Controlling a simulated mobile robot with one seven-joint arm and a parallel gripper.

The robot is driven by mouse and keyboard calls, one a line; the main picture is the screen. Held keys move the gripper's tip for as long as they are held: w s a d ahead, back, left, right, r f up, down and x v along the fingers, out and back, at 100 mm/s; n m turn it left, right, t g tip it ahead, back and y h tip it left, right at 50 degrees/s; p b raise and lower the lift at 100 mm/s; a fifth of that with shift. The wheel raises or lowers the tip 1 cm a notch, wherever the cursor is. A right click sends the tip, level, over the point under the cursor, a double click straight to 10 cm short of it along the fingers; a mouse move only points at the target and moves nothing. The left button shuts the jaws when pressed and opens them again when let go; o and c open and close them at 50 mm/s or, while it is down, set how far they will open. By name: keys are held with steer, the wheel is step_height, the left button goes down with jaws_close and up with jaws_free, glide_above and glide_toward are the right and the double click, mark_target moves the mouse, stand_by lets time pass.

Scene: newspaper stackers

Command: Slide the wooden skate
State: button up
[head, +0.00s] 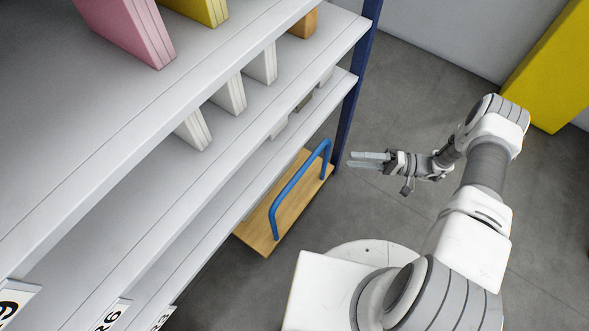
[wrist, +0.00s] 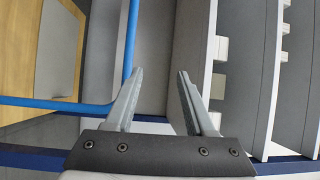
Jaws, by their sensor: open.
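The wooden skate (head: 258,229) is a flat light-wood board with a blue tubular handle (head: 275,220). It lies low at the shelf unit's right end, partly under the lowest visible shelf. My gripper (head: 352,160) is open and empty, to the right of the skate, apart from it in the head view. In the wrist view my gripper (wrist: 158,75) has its fingers spread. The blue handle (wrist: 131,45) runs just left of the left fingertip, outside the gap, and bends left. The skate's wooden board (wrist: 18,60) shows at the far left with a grey panel on it.
Grey shelves (head: 215,60) fill the left, holding pink, yellow, white and orange stacks. A dark blue post (head: 357,90) stands at the shelf end, close to my gripper. A yellow block (head: 550,70) stands at upper right. Grey floor (head: 420,85) is clear behind my arm.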

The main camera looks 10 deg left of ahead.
step_height(320, 180, down, 8)
steer(key=s+m+t+y+b, duration=0.1)
steer(key=s+t+y+b, duration=0.1)
steer(key=s, duration=0.1)
steer(key=a+r+b, duration=0.1)
steer(key=a+r, duration=0.1)
steer(key=a, duration=1.6)
steer(key=shift+r+t+b, duration=0.35)
steer(key=shift+t+b, duration=0.05)
steer(key=shift+d, duration=0.1)
jaws_close()
